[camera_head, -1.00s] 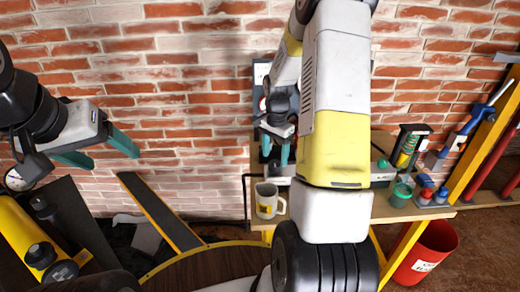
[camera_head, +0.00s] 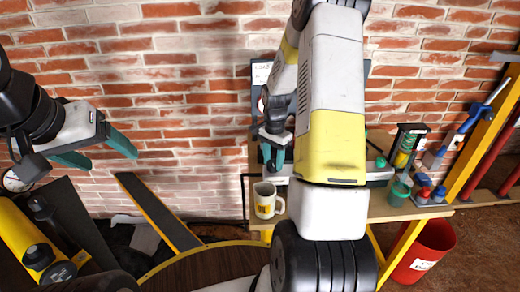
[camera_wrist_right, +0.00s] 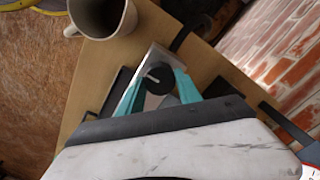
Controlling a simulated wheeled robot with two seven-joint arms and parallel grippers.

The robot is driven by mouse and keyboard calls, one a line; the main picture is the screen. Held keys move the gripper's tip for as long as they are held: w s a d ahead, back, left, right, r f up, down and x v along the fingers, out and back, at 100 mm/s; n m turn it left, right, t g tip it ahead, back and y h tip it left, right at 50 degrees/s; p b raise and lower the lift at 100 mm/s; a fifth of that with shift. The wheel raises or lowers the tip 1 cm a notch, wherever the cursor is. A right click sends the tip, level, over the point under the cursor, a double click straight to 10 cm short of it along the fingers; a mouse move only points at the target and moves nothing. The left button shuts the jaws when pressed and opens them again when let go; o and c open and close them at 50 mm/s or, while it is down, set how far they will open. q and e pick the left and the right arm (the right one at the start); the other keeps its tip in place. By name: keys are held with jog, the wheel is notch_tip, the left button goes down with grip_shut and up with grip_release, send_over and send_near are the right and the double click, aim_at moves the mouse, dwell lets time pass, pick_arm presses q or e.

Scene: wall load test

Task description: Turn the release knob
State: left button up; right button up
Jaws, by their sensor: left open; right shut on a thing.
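The release knob (camera_wrist_right: 158,77) is a round black knob with a pale pointer line, on a light metal plate in the right wrist view. My right gripper (camera_wrist_right: 161,82) has its two teal fingers closed on opposite sides of the knob. In the head view my right gripper (camera_head: 273,160) points down in front of the brick wall, above the bench, and the knob cannot be made out there. My left gripper (camera_head: 100,152) is open and empty at the left, well away from the bench.
A cream mug (camera_head: 264,202) stands close to my right gripper on the wooden bench (camera_head: 408,212). A green cup (camera_head: 399,193) and blue-topped bottles (camera_head: 423,191) stand further right. A red bin (camera_head: 424,252) is on the floor. The brick wall (camera_head: 190,100) closes off the back.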

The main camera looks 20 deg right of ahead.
jog(key=n, duration=0.4)
jog(key=shift+n, duration=0.4)
jog(key=n, duration=0.9)
jog(key=shift+n, duration=2)
jog(key=o, duration=1.4)
jog(key=shift+c, duration=0.2)
